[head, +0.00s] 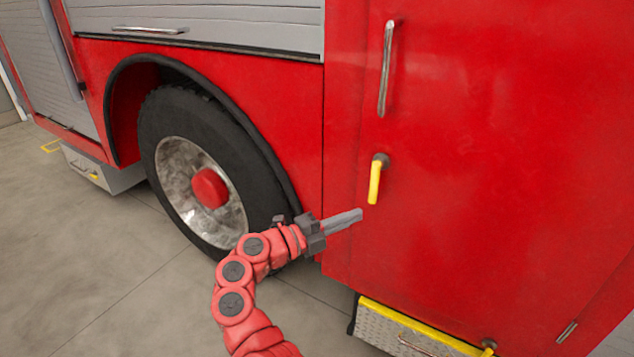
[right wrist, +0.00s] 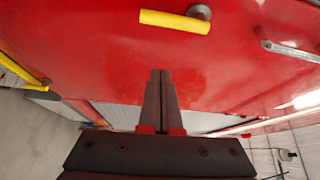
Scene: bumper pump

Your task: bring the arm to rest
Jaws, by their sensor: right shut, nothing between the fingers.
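My right gripper (head: 343,221) is shut and empty in the head view, in front of the red truck side and just left of the yellow lever handle (head: 375,182). In the right wrist view my right gripper (right wrist: 160,75) shows with its fingers together, pointing along the red panel. The yellow handle (right wrist: 174,22) lies beyond the fingertips there, and the fingers do not touch it. In the head view the handle hangs down from its dark pivot. My left gripper is not in view.
A red fire truck panel (head: 500,150) fills the right side, with a metal grab bar (head: 386,70). A large wheel (head: 205,170) stands behind my right arm. A yellow-edged step (head: 415,330) juts out low. Open concrete floor (head: 90,260) lies at left.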

